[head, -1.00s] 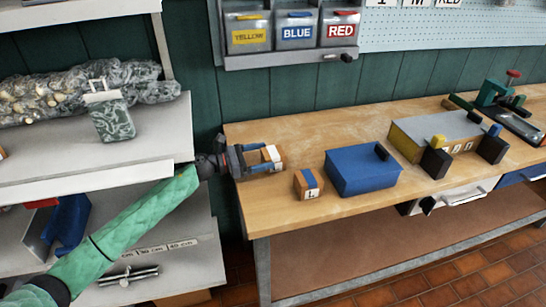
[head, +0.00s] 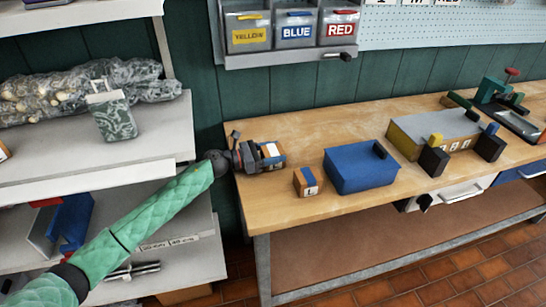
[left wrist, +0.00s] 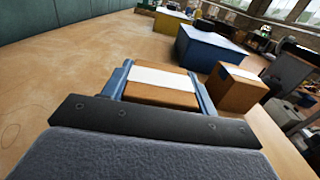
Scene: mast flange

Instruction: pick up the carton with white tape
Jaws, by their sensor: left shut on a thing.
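The carton with white tape (head: 270,152) is a small brown box on the left end of the workbench. My left gripper (head: 264,154) is shut on it, with a blue finger on each side. In the left wrist view the carton (left wrist: 162,85) sits between the two blue fingers (left wrist: 160,90), its white tape strip across the top. I cannot tell whether it is clear of the bench top. A second small carton (head: 307,181) with a white label stands in front of it, to the right, apart from the gripper. My right gripper is not in view.
A blue box (head: 360,170) stands right of the second carton. Further right is a grey and yellow box (head: 410,137) with black blocks. A shelf unit (head: 130,150) stands left of the wooden workbench (head: 265,215). The bench's back left is clear.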

